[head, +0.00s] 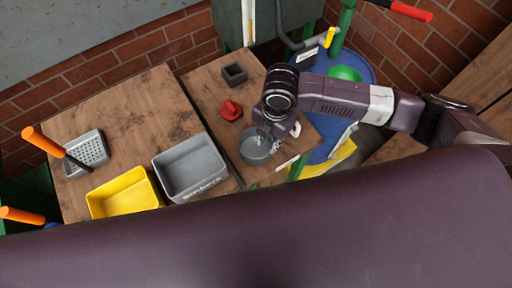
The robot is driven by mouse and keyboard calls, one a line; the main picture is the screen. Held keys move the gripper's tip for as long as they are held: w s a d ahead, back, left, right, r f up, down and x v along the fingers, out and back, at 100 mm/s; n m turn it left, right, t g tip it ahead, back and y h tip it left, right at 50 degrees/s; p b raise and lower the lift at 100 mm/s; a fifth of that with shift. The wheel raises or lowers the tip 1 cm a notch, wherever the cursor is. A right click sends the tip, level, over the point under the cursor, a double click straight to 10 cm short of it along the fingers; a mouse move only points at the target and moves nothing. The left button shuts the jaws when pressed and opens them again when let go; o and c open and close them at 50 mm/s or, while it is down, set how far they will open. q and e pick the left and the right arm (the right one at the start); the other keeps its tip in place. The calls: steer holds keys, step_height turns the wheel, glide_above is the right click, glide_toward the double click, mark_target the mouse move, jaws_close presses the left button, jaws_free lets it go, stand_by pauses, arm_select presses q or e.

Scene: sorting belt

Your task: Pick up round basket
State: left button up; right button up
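The round basket (250,155) is a grey, shallow, round container on the right part of the wooden table, near its front edge. My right arm comes in from the right. My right gripper (268,140) points down over the basket's rear right side and hides part of its rim. The fingers are small and dark here, so I cannot tell whether they touch the rim or are closed on it. My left gripper is not in view.
A grey bin (190,170) and a yellow bin (124,194) stand left of the basket. A red object (230,110) and a small dark square box (234,74) lie behind it. A perforated grey tray (88,153) is far left. A blue drum (350,72) stands right.

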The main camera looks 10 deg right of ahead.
mark_target(269, 154)
steer(key=shift+w+d, duration=0.15)
steer(key=shift+d, duration=0.4)
steer(key=shift+d+f+n, duration=0.1)
steer(key=shift+f+n, duration=0.15)
steer(key=shift+n, duration=0.05)
steer(key=f, duration=0.2)
steer(key=f+p, duration=0.1)
steer(key=f, duration=0.1)
steer(key=f+p, duration=0.1)
steer(key=f, duration=0.1)
steer(key=shift+s+a+f, duration=0.1)
steer(key=shift+s+a, duration=0.25)
steer(key=shift+s, duration=0.05)
steer(key=shift+f, duration=0.5)
steer(key=shift+w, duration=0.1)
jaws_close()
